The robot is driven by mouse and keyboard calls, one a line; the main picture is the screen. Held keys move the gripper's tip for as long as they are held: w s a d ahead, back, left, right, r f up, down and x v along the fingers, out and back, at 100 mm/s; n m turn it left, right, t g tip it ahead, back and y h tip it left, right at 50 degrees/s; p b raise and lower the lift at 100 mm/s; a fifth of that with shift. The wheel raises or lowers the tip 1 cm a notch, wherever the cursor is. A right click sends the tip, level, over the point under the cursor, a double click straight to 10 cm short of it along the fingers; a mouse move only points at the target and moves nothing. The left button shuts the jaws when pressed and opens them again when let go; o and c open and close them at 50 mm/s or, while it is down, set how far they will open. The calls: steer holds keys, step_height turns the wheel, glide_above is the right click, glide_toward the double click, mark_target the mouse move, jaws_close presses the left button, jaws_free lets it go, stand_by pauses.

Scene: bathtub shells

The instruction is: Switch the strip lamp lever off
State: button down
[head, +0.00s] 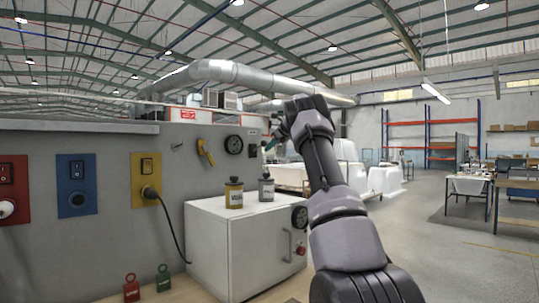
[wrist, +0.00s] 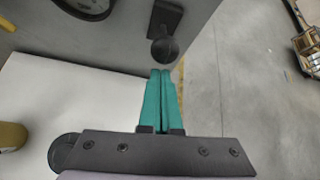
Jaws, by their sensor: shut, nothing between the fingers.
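A dark lever with a round knob (wrist: 163,50) hangs from a dark plate (wrist: 166,17) on the grey panel's face, near its right edge, in the wrist view. I cannot read a label on it there. My gripper (wrist: 161,73) is shut, its two teal fingers together and empty. The fingertips are just below the knob in the picture; whether they touch it I cannot tell.
A white cabinet (head: 225,240) stands below, with a yellow bottle (head: 234,195) and a grey bottle (head: 266,188) on top. A round gauge (head: 234,145) and a yellow lever (head: 206,152) are on the grey panel (head: 110,240). Open floor lies to the right.

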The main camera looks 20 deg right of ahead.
steer(key=shift+w+r, duration=0.25)
steer(key=shift+r, duration=0.85)
steer(key=shift+a+r, duration=0.15)
steer(key=shift+r, duration=0.05)
step_height(320, 180, down, 4)
steer(key=s+d, duration=0.2)
steer(key=s+d+r, duration=0.1)
steer(key=s+r, duration=0.4)
steer(key=r, duration=0.3)
steer(key=shift+s+d, duration=0.25)
steer(key=shift+f, duration=0.1)
